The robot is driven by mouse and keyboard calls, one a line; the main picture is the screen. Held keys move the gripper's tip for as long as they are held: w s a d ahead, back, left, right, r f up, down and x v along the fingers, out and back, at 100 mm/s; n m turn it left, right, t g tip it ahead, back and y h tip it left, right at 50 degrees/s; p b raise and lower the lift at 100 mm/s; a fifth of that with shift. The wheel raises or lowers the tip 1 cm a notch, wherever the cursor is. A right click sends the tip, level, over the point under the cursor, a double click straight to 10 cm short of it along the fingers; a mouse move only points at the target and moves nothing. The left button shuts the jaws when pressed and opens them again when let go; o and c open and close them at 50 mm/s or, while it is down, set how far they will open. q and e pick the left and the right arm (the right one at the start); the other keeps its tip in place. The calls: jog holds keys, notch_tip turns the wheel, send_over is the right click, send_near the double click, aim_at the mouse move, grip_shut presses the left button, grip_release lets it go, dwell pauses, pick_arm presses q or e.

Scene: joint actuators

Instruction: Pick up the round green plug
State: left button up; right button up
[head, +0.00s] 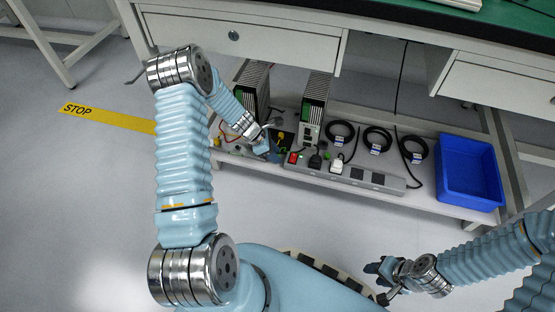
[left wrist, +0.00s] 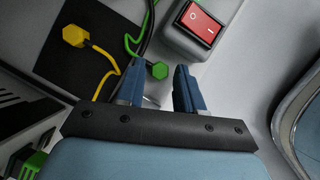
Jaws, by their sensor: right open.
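The green plug (left wrist: 159,70) shows in the left wrist view as a small, faceted green head on a green cable. It lies on the shelf just beyond and between the fingertips of my left gripper (left wrist: 160,82), with no visible grip on it. In the head view my left gripper (head: 273,152) is low over the shelf, beside the power strip's red switch; I cannot make out the plug clearly there. My left gripper is open, its two blue fingers apart. My right gripper (head: 386,276) is open and empty, away from the shelf at the lower right.
A yellow plug (left wrist: 75,36) lies on a black patch left of the green one. The red switch (left wrist: 198,21) is close on the right. The power strip (head: 368,177), coiled black cables (head: 378,138) and blue bin (head: 468,170) occupy the shelf. A desk edge overhangs it.

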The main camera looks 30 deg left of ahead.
pick_arm(q)
jog(key=shift+w+d+f, duration=0.1)
jog(key=shift+d+f, duration=0.05)
jog(key=shift+f, duration=0.25)
jog(key=shift+r, duration=0.1)
grip_shut()
